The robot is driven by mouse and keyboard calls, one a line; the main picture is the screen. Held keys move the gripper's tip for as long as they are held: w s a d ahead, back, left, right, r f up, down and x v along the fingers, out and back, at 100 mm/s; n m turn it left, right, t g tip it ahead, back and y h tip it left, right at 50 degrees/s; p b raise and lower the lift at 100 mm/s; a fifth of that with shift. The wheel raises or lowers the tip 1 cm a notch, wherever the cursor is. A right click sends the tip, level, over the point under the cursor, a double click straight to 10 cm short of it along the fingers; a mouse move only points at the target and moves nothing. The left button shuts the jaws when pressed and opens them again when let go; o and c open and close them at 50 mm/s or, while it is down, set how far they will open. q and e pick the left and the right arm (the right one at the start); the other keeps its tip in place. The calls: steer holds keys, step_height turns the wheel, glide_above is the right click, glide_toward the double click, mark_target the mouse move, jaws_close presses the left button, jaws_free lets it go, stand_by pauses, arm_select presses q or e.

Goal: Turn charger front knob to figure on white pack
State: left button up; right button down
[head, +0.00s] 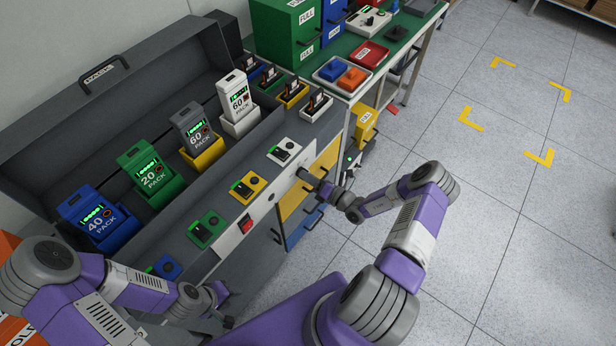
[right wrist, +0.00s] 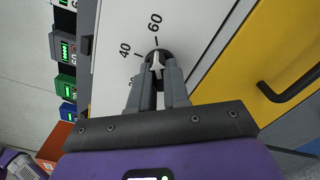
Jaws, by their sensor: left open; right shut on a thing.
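The white pack (head: 236,98) stands in a white holder at the right end of the pack row and reads 60. My right gripper (head: 318,183) is at the charger's white front panel (head: 249,226). In the right wrist view it is shut on the dark front knob (right wrist: 157,54). The figures 60 (right wrist: 155,22) and 40 (right wrist: 125,50) show around the knob. A white mark on the knob points roughly up, near the 60; its exact angle is hard to tell. My left gripper (head: 222,308) is open and empty, low at the left by the bench front.
A grey pack (head: 193,131) reading 60, a green pack (head: 148,172) reading 20 and a blue pack (head: 94,216) reading 40 stand alongside. Coloured switch plates line the bench top, including a green one (head: 207,229).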

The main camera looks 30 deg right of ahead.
steer(key=shift+m, duration=0.4)
steer(key=c, duration=1.1)
jaws_free()
steer(key=shift+s, duration=0.1)
steer(key=v, duration=0.7)
steer(key=shift+s+p, duration=0.2)
steer(key=shift+p, duration=0.2)
steer(key=shift+d, duration=0.1)
